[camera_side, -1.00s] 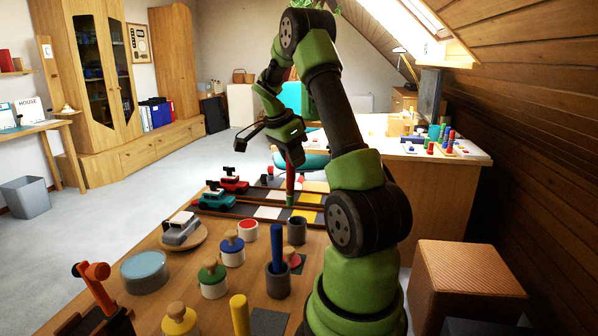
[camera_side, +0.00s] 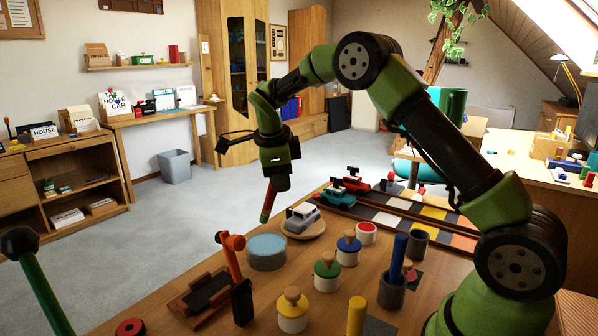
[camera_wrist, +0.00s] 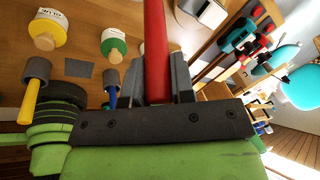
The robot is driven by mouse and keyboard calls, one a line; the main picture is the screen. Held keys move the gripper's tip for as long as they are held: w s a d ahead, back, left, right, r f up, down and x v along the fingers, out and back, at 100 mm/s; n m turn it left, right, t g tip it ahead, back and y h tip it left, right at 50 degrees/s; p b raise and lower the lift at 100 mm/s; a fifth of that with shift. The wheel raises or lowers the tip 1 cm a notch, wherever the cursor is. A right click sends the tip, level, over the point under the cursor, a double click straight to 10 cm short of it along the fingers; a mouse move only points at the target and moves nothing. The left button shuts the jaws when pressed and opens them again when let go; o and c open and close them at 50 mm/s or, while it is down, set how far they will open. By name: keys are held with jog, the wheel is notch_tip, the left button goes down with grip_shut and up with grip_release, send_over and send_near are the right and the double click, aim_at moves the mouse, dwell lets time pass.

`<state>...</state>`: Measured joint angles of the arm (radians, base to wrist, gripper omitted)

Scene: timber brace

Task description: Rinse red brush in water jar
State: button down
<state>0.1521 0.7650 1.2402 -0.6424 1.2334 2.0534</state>
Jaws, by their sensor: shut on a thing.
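My gripper (camera_side: 275,184) is shut on the red brush (camera_side: 268,203) and holds it nearly upright, tip down. The brush has a red handle and a green lower end; its red handle also shows in the wrist view (camera_wrist: 155,45), between my fingers (camera_wrist: 160,82). The water jar (camera_side: 266,257) is a low, round grey pot with light blue water, on the wooden table. In the side view the brush's lower end is just above the jar's far rim, apart from it. I cannot tell exactly how it lines up in depth. The jar is not clear in the wrist view.
A dark holder (camera_side: 392,291) holds a blue brush.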

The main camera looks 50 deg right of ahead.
jog(key=shift+f, duration=3.35)
jog(key=shift+r, duration=3.6)
